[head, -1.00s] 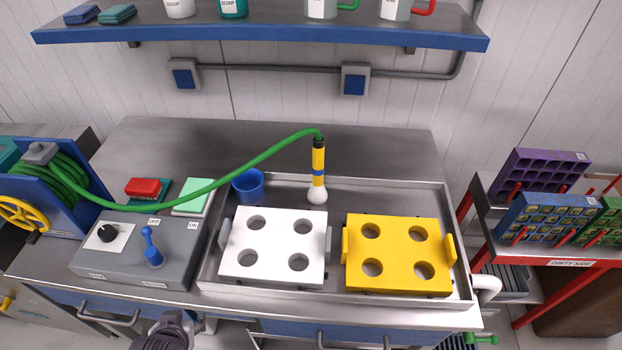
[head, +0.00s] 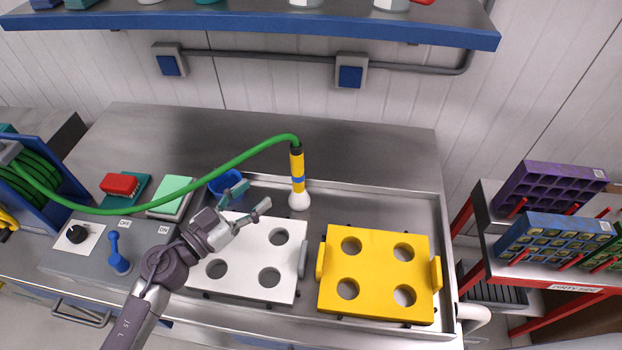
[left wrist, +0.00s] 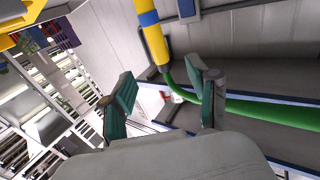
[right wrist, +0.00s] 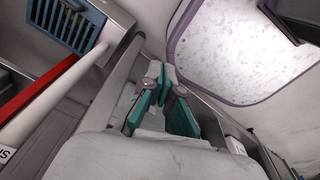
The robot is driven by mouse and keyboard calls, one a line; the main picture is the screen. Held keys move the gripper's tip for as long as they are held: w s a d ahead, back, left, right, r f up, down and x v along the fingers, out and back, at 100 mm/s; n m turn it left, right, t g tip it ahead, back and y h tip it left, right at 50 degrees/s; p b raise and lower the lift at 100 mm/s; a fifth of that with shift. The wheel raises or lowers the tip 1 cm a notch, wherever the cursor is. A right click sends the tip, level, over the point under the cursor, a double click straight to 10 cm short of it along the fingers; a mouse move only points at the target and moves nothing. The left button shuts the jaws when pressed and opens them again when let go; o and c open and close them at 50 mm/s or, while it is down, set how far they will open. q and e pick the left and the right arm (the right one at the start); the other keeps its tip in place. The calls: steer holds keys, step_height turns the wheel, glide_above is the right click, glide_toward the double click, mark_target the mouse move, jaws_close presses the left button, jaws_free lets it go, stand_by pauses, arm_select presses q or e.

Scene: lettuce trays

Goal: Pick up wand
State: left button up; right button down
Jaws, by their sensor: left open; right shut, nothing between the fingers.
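The wand (head: 297,170) stands upright at the back of the metal basin. It has a yellow body with a blue band, a black top and a white round tip, and a green hose (head: 215,178) runs from its top to the left. My left gripper (head: 251,198) is open and empty, above the white plate and left of the wand, apart from it. In the left wrist view the wand (left wrist: 152,32) shows beyond the open fingers (left wrist: 165,103). My right gripper (right wrist: 157,88) is shut and empty in the right wrist view, and is out of the head view.
The white plate (head: 245,255) with holes and the yellow plate (head: 377,272) sit in the basin (head: 437,210). A blue cup (head: 226,183) is behind my left gripper. A control box (head: 100,250) is at left, a red rack with trays (head: 550,240) at right.

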mark_target(292, 168)
arm_select(q)
steer(key=shift+g, duration=0.3)
steer(key=x, duration=0.3)
steer(key=p+x, duration=0.1)
steer(key=x, duration=0.3)
steer(key=shift+s+d+f, duration=0.1)
steer(key=shift+s+d, duration=0.05)
steer(key=shift+d, duration=0.1)
steer(key=shift+x, duration=0.85)
steer(key=x, duration=0.3)
steer(key=shift+w+f, duration=0.15)
steer(key=shift+w, duration=0.25)
steer(key=shift+w+d, duration=0.35)
steer(key=shift+d, duration=0.1)
steer(key=shift+s+a, duration=0.1)
arm_select(e)
steer(key=shift+s+a+r, duration=0.35)
steer(key=shift+s+r, duration=0.1)
steer(key=shift+r, duration=0.05)
